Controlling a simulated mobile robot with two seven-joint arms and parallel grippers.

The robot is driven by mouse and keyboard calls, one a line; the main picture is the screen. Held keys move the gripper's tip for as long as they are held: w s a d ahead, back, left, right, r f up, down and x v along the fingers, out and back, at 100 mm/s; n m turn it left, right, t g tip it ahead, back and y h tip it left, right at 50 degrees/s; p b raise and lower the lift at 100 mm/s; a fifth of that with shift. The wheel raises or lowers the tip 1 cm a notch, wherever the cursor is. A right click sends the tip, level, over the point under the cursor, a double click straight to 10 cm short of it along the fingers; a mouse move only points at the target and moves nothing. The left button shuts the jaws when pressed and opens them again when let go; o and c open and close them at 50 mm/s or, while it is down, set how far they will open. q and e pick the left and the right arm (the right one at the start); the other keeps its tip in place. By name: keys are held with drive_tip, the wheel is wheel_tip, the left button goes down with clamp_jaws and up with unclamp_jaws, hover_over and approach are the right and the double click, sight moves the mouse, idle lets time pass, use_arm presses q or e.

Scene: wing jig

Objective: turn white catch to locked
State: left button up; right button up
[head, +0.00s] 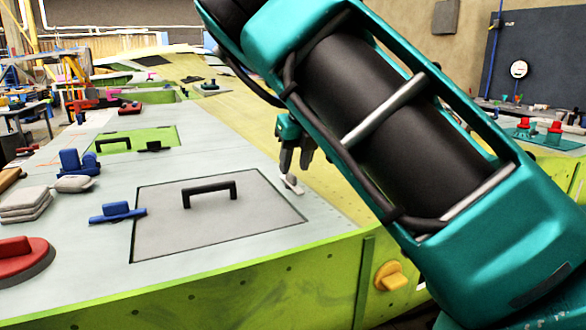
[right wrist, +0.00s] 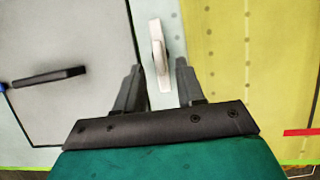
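The white catch (head: 292,184) sits on the pale wing skin just right of the grey hatch panel (head: 160,215). In the right wrist view the white catch (right wrist: 157,52) lies lengthwise, ahead of and between my fingers. My right gripper (head: 296,165) is over the catch, fingers pointing down. In the right wrist view my right gripper (right wrist: 158,80) is open, with a finger on each side and a gap to the catch. I cannot tell whether the fingers touch it. My left gripper is not in view.
A black handle (head: 209,190) stands up from the grey panel. A blue clamp (head: 117,212) lies at the panel's left edge. Grey bags (head: 26,202) and a red-and-grey tool (head: 22,258) are farther left. A yellow knob (head: 391,276) is on the green side wall.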

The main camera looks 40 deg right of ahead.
sight(291, 179)
drive_tip(key=shift+x, duration=1.3)
drive_tip(key=shift+c, duration=0.4)
clamp_jaws()
